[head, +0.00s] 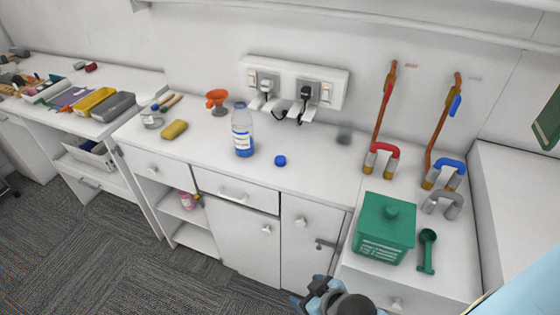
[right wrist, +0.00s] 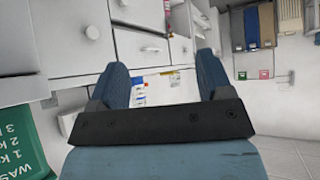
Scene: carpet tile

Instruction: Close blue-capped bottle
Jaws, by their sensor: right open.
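A clear bottle (head: 243,132) with a white and blue label stands upright on the white counter in the head view. A small blue cap (head: 280,160) lies on the counter to the right of the bottle, apart from it. My right gripper (head: 312,292) is at the bottom of the head view, in front of the counter and well away from bottle and cap. In the right wrist view its two blue fingers (right wrist: 163,78) are spread with nothing between them. My left gripper is not in view.
A green lidded box (head: 384,229) and a green scoop (head: 427,250) stand on the right counter section. An orange funnel (head: 217,101) and a yellow sponge (head: 174,129) lie left of the bottle. Sockets with plugs (head: 294,86) are on the wall behind. Counter around the cap is clear.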

